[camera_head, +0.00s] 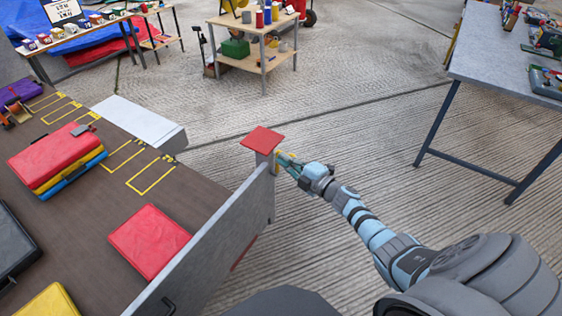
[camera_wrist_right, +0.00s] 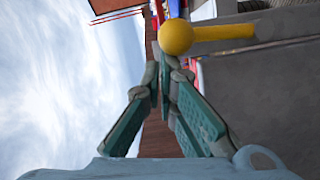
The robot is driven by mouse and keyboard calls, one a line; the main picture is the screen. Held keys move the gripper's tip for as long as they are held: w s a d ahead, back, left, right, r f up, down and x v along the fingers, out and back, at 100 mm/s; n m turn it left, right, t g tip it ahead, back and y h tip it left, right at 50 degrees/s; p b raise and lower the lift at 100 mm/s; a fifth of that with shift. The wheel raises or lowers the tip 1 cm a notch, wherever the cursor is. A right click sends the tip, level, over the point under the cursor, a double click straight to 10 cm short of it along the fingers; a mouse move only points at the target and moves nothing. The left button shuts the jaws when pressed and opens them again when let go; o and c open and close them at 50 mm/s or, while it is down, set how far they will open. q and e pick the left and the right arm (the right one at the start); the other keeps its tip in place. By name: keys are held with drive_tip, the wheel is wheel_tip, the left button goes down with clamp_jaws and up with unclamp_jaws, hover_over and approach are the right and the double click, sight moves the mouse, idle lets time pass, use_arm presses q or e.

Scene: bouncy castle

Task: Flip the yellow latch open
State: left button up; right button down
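The yellow latch (camera_head: 278,156) is on the outer side of a grey post with a red square cap (camera_head: 263,140), at the end of a grey side board (camera_head: 215,250). In the right wrist view the latch shows as a yellow bar with a round ball end (camera_wrist_right: 176,37). My right gripper (camera_head: 285,161) is right beside the latch. In the wrist view its fingertips (camera_wrist_right: 165,70) come together just below the ball, with nothing seen between them. Whether they touch the ball I cannot tell. My left gripper is not in view.
Left of the board is a brown deck with stacked red, yellow and blue mats (camera_head: 62,160) and a single red mat (camera_head: 150,241). A grey table (camera_head: 490,62) stands at the right, a wooden shelf cart (camera_head: 250,30) at the back. Ribbed floor between is clear.

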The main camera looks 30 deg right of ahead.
drive_tip(key=shift+r, duration=0.1)
idle(0.3)
drive_tip(key=s+a+r+p, duration=0.1)
drive_tip(key=s+p, duration=0.2)
drive_tip(key=s, duration=0.8)
drive_tip(key=shift+s+a+r+p, duration=0.15)
drive_tip(key=shift+s+r+p, duration=0.1)
drive_tip(key=shift+r+p, duration=0.1)
